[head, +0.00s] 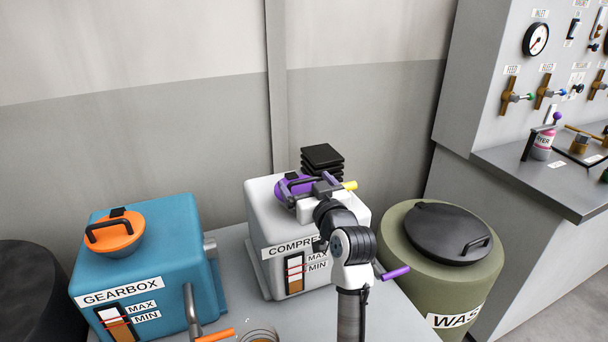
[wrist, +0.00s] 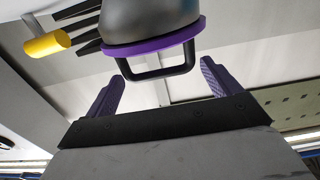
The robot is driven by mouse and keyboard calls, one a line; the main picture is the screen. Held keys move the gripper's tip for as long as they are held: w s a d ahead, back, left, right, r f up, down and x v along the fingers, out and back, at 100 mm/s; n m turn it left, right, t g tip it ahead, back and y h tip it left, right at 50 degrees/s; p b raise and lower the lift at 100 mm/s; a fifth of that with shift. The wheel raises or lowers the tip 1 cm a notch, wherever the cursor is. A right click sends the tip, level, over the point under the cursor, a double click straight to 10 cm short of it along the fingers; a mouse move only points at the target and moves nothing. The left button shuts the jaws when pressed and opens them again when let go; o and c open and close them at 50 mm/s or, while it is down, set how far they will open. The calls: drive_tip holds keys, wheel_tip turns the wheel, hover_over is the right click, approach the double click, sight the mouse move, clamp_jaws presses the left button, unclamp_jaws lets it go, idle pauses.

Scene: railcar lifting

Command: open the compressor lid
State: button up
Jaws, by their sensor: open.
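The compressor (head: 262,215) is a pale grey box with a cut-off "COMPRE" label and a MAX/MIN gauge. Its purple lid (head: 283,188) is on top at the back left, partly hidden by my gripper. In the wrist view, a dark rounded body with a purple rim (wrist: 150,42) carries a black loop handle (wrist: 152,72). My gripper (wrist: 162,80) is open, its purple-padded fingers on either side of this handle and visibly apart from it. In the head view my gripper (head: 305,187) is over the compressor top, beside the lid.
Black stacked plates (head: 322,157) stand behind the lid, and a yellow-ended part (head: 349,186) is to its right. The blue gearbox (head: 150,250) with an orange lid (head: 116,236) is left. A green waste drum (head: 400,240) is right. A purple bar (head: 396,272) sticks out beside my arm.

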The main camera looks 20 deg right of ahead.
drive_tip(key=shift+w, duration=0.9)
drive_tip(key=c, duration=1.4)
drive_tip(key=shift+o, duration=0.2)
